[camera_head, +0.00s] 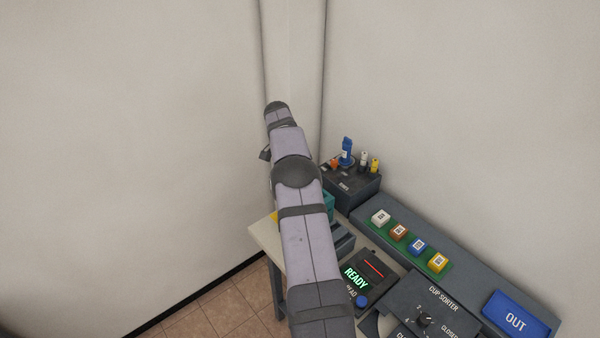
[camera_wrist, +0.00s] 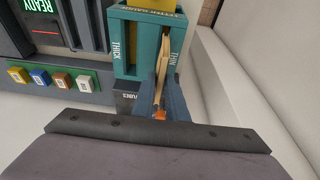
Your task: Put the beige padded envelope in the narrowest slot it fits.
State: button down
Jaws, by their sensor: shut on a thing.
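In the wrist view my gripper (camera_wrist: 161,92) is shut on the beige padded envelope (camera_wrist: 163,56), which I see nearly edge-on as a thin strip. The envelope extends away from my fingers to the teal letter gauge (camera_wrist: 121,53), by the side marked THIN. THICK is marked on the gauge's left side. I cannot tell how far the envelope is inside a slot. In the head view the gauge (camera_head: 329,203) is mostly hidden behind my arm, and the envelope and fingertips cannot be made out.
A lit READY panel (camera_head: 356,277) stands beside the gauge. A row of coloured blocks (camera_head: 399,231) lies on a green strip. A dark box with small bottles (camera_head: 351,187) stands behind. A blue OUT tray (camera_head: 515,316) is at right. Walls stand close by.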

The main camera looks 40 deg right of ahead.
jog(key=shift+f+b, duration=0.65)
jog(key=shift+f, duration=0.45)
dwell(0.3)
jog(key=shift+r, duration=0.2)
dwell(0.5)
jog(key=shift+r+p, duration=1.15)
jog(key=shift+r, duration=0.2)
jog(key=shift+d, duration=0.1)
